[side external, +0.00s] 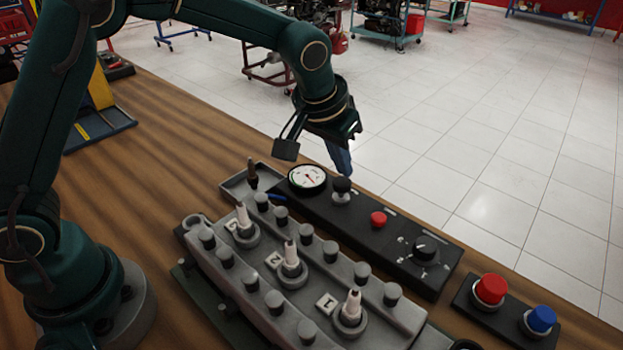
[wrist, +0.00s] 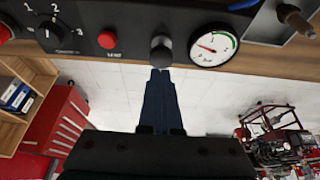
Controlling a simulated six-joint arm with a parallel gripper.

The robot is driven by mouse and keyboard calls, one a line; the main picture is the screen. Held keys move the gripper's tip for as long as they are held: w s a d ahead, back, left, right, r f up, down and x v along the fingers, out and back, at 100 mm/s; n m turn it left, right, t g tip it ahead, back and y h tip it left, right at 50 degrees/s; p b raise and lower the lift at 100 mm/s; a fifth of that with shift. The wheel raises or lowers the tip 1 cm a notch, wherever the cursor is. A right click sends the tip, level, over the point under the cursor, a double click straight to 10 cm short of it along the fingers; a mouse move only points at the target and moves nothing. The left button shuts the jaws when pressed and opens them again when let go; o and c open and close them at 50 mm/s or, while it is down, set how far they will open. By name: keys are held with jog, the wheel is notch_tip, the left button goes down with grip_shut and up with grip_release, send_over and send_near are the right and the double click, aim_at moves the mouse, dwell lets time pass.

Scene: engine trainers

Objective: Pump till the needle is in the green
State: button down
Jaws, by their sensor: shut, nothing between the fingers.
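The round white gauge (side external: 308,179) sits on the black panel beside a black-knobbed plunger (side external: 342,187). In the wrist view the gauge (wrist: 213,46) has a green band at its right side, and its red needle points left, outside the green. The plunger knob (wrist: 161,52) shows just left of the gauge there. My gripper (side external: 344,170) is shut and empty, pointing down close to the knob. In the wrist view its fingertips (wrist: 160,74) line up with the knob. I cannot tell whether they touch it.
The panel also has a red button (side external: 378,219) and a rotary selector (side external: 425,250). The grey engine block (side external: 320,290) with several posts and numbered plugs stands in front. Large red (side external: 490,290) and blue (side external: 540,320) buttons are at the right. A screwdriver-like tool (side external: 252,175) stands at the tray.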

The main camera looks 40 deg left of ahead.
jog(key=shift+f, duration=1.4)
jog(key=shift+r, duration=1.55)
jog(key=shift+f, duration=0.15)
jog(key=shift+f, duration=1.45)
jog(key=shift+r, duration=1.6)
jog(key=shift+r, duration=0.1)
jog(key=shift+r, duration=2.4)
